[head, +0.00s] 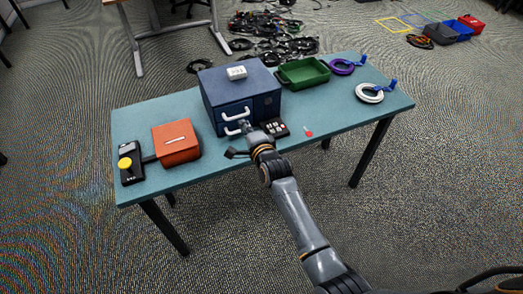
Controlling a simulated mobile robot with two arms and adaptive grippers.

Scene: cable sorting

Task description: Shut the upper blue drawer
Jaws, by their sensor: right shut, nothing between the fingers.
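A blue drawer box (240,93) stands on the teal table, with two white handles on its front. The upper blue drawer's handle (236,115) sits above the lower handle (233,130). The drawer fronts look about flush with the box, but the view is too small to tell exactly. My right gripper (243,127) is shut and empty, close in front of the drawer front at the right end of the handles. I cannot tell if it touches. It hides part of the front's right side. My left gripper is out of view.
An orange box (176,143) and a black device with a yellow button (125,163) stand at the left. A black keypad (274,128) lies right of my gripper. A green tray (303,73), a purple cable coil (341,67) and a white coil (370,94) are at the right.

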